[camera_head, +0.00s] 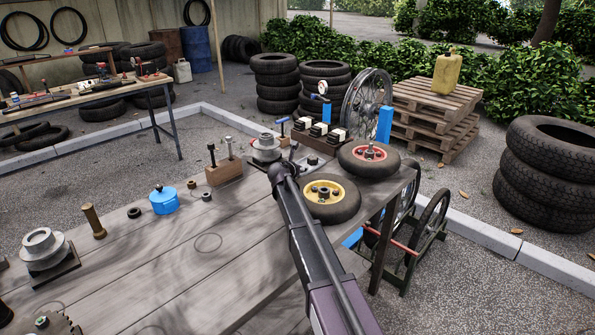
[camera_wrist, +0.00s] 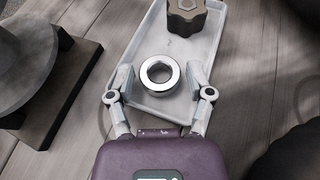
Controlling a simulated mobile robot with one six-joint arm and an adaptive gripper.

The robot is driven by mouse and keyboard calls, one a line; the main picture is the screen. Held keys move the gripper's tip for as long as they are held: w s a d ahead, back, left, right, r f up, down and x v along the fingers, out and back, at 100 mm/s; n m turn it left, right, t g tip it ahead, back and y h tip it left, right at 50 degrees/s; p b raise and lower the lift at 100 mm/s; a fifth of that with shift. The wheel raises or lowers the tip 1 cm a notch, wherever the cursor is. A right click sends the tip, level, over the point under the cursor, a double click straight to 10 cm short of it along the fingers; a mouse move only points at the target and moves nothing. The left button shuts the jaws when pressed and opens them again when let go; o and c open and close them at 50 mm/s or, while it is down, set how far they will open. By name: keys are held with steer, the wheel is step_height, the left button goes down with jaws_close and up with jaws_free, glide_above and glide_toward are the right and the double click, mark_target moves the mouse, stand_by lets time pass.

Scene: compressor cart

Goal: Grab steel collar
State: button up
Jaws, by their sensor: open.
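The steel collar (camera_wrist: 160,91) is a shiny ring with a round hole. In the wrist view it lies flat in a shallow white tray (camera_wrist: 214,45). My gripper (camera_wrist: 160,78) is open, with one finger to the left of the collar and one to the right. Gaps show between the collar and both fingers, so it is not held. The fingers are over the near part of the tray; their exact height above it is hard to tell. In the head view my arm reaches over the wooden workbench (camera_head: 190,255), and I cannot make out the collar there.
A dark lobed knob (camera_wrist: 186,20) stands at the tray's far end. A dark square plate (camera_wrist: 65,95) bearing a grey round part is close to my left finger. In the head view a yellow-hubbed wheel (camera_head: 347,206) and a red-hubbed wheel (camera_head: 352,165) lie beside my arm.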

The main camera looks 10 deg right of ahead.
stand_by(0.3)
jaws_close()
steer(key=shift+r, duration=0.2)
step_height(320, 180, up, 10)
steer(key=p, duration=1)
steer(key=shift+f, duration=0.2)
stand_by(0.6)
steer(key=shift+s, duration=0.1)
